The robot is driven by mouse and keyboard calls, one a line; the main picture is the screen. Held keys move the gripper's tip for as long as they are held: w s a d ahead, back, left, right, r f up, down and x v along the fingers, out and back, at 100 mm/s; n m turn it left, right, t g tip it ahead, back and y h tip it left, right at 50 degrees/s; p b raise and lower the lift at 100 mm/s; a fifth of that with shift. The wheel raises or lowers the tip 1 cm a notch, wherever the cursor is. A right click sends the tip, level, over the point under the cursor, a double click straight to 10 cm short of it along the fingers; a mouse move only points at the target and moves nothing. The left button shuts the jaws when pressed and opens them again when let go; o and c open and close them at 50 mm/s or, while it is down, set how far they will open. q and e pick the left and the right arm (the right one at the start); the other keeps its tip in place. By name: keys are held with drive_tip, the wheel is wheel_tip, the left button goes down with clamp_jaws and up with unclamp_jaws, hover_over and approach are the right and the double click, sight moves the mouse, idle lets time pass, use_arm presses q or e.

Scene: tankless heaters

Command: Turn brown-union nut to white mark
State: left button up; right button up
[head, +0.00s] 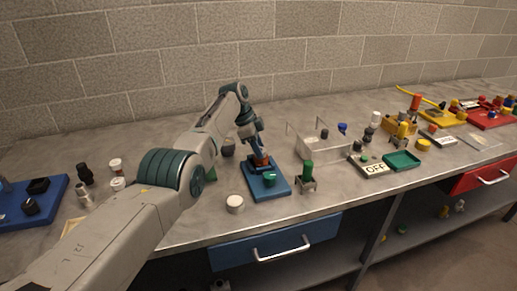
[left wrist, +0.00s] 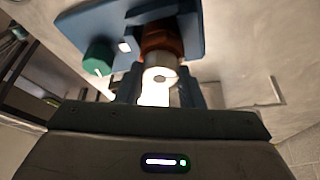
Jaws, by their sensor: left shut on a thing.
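The brown union nut (left wrist: 160,42) sits on a blue board (left wrist: 207,30), and it also shows in the head view (head: 261,160). A small white mark (left wrist: 125,47) lies beside it. A green knob (left wrist: 98,57) is on the same board. My left gripper (head: 259,152) reaches down over the nut from behind. In the left wrist view its fingers (left wrist: 158,88) stand either side of a bright metal fitting just in front of the nut. The gripper is shut on the union, and the exact contact is partly hidden. My right gripper is out of view.
A white round cap (head: 235,204) and a green-topped fitting (head: 308,172) stand near the board. A clear bin (head: 310,146) is behind on the right. An OFF sign (head: 375,169) and a green tray (head: 402,160) lie farther right. A blue drawer (head: 275,243) is below the counter edge.

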use_arm(q)
drive_tip(key=o, duration=1)
drive_tip(key=b+v, duration=0.2)
drive_tip(key=v, duration=0.8)
drive_tip(key=shift+a+r, duration=0.2)
drive_tip(key=shift+r, duration=0.1)
